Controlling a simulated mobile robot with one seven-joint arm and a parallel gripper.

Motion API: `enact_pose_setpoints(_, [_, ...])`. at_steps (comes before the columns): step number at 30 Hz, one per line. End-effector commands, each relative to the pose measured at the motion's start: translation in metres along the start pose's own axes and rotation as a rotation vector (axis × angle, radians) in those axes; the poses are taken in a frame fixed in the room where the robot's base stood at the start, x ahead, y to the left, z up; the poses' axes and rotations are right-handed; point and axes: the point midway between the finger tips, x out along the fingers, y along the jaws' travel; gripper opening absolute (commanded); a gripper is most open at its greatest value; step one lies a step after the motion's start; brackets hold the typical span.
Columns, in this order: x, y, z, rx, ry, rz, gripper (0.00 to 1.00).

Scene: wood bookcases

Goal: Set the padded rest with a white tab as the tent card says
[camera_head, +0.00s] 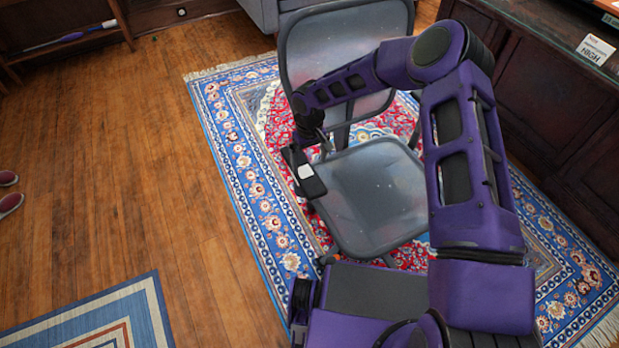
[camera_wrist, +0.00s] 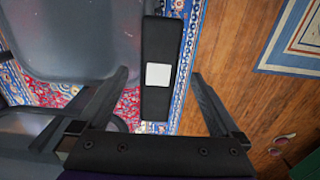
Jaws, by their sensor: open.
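The padded rest (camera_head: 297,160) is a black armrest pad with a white square tab, on the left side of a grey chair (camera_head: 375,195). In the wrist view the padded rest (camera_wrist: 155,100) runs up the middle, with its white tab facing me. My gripper (camera_head: 308,132) is open and empty at the pad's far end. In the wrist view my gripper (camera_wrist: 159,75) has one finger on each side of the pad, with gaps on both sides. The tent card (camera_head: 596,48) reads "HIGH"; its smaller line is too small to read. The rest's support is mostly hidden.
The chair stands on a patterned blue and red rug (camera_head: 245,165). A dark wood cabinet (camera_head: 560,100) bearing the card is at the right. A striped rug (camera_head: 100,320) and red shoes (camera_head: 9,190) lie at the left. The wood floor (camera_head: 110,170) between is clear.

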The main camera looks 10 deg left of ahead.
Motion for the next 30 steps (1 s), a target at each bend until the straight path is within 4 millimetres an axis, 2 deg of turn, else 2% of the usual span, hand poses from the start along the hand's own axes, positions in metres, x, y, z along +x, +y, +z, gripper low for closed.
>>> enact_pose_setpoints(1, [0.014,-0.001,0.0,0.0,-0.002,-0.002,1.0])
enact_pose_setpoints(6, [0.048,-0.001,0.0,0.001,-0.001,-0.002,1.0])
enact_pose_setpoints(12, [0.074,0.0,0.0,0.0,0.0,0.0,1.0])
enact_pose_setpoints(17, [0.082,0.0,0.0,0.001,0.0,0.0,1.0])
enact_pose_setpoints(25, [0.083,0.0,-0.001,0.001,0.001,0.0,1.0])
enact_pose_setpoints(30, [0.083,0.0,-0.001,0.0,0.001,0.0,0.69])
